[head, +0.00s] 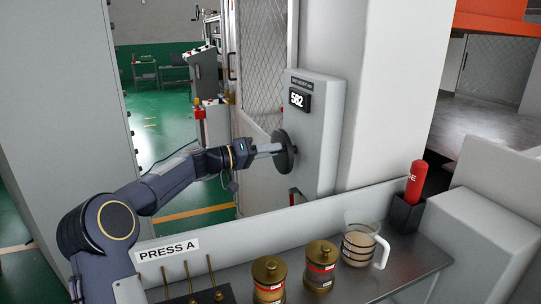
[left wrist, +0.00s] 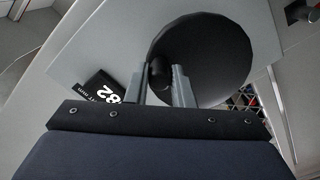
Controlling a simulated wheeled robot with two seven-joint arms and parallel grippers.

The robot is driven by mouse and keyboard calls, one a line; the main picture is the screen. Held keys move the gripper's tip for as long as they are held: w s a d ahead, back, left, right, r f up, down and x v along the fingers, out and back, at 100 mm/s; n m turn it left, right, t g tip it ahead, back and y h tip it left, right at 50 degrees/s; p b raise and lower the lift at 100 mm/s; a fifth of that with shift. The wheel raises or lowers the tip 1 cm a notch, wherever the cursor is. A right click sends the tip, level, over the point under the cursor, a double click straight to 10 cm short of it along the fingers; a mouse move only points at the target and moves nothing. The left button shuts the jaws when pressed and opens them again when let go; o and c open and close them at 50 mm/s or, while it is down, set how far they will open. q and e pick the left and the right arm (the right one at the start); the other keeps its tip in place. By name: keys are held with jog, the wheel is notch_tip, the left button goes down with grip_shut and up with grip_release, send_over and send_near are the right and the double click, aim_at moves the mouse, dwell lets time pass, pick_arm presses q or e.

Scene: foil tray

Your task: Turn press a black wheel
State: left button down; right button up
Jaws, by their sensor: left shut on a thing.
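The black wheel (head: 283,151) is a dark round disc on the side of a grey box (head: 325,130). A display (head: 298,99) on the box reads 582. In the head view my left gripper (head: 277,149) reaches the wheel from the left. In the left wrist view the wheel (left wrist: 205,60) fills the upper middle. There my left gripper (left wrist: 162,80) has its two fingers on either side of a small dark knob (left wrist: 160,74) on the wheel, shut on it. The fingers hide part of the knob. My right gripper is not in view.
A sign reading PRESS A (head: 167,250) is on the low ledge. Two brass-lidded jars (head: 319,267), a clear jug (head: 358,243) and a red cylinder in a black holder (head: 414,182) stand at the front right. A white pillar rises behind the box.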

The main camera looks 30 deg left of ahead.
pick_arm(q)
jog(key=shift+w+a+r+n+p, duration=0.2)
jog(key=shift+r+n+p, duration=0.1)
jog(key=shift+n, duration=0.45)
jog(key=shift+w+a+r+n+p, duration=0.1)
jog(key=shift+a+r+n+p, duration=0.15)
jog(key=shift+n, duration=0.5)
jog(key=c, duration=1.3)
grip_release()
jog(key=shift+o, duration=0.2)
